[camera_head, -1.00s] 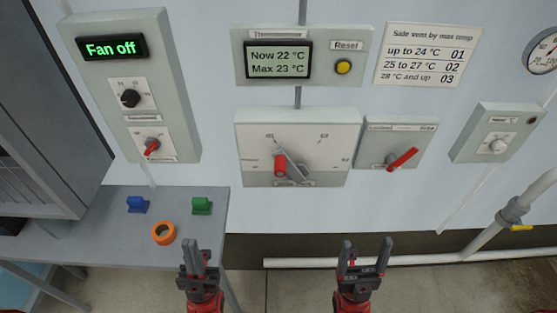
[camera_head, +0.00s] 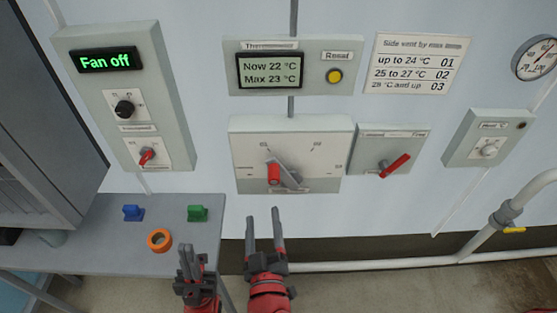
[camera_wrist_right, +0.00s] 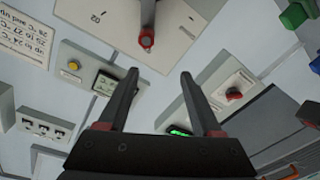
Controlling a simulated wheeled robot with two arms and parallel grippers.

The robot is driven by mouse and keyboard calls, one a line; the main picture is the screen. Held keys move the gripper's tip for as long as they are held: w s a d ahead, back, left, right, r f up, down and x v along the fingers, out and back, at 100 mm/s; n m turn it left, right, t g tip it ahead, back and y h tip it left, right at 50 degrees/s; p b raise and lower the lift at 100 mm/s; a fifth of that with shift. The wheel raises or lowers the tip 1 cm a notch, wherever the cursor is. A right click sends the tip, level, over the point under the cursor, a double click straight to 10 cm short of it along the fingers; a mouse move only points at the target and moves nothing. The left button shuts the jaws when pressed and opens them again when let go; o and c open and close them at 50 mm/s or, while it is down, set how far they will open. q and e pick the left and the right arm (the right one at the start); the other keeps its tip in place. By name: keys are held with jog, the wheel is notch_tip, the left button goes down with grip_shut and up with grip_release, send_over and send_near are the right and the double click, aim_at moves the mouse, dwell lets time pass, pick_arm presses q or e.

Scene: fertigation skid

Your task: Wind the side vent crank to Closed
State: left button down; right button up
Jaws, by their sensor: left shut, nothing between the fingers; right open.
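The side vent crank (camera_head: 288,172) is a grey arm with a red knob (camera_head: 273,174) on a pale dial box in the middle of the wall. The dial has marks 01, 02 and 03; the lettering at its left is too small to read. The grey arm's upper end lies near 01. My right gripper (camera_head: 263,212) is open and empty, just below the box, apart from the knob. In the right wrist view the knob (camera_wrist_right: 146,40) shows beyond the open fingers (camera_wrist_right: 159,76). My left gripper (camera_head: 188,250) is shut and empty, at the table's right edge.
A box with a red lever (camera_head: 394,166) adjoins the dial box on the right. The thermometer panel (camera_head: 233,78) hangs above, reading Now 22, Max 23. The vent chart (camera_head: 416,64) gives 01 up to 24 °C. The table (camera_head: 100,235) holds blue, green and orange items.

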jog(key=d+h, duration=0.1)
jog(key=d, duration=0.2)
send_near(273, 166)
jog(key=shift+m, duration=0.3)
jog(key=w+p, duration=0.1)
jog(key=w, duration=0.2)
jog(key=w+p, duration=0.1)
jog(key=w, duration=0.2)
jog(key=w+f+p, duration=0.1)
jog(key=w, duration=0.2)
jog(key=shift+w, duration=1.15)
jog(key=shift+c, duration=0.2)
grip_shut()
jog(key=shift+f, duration=0.1)
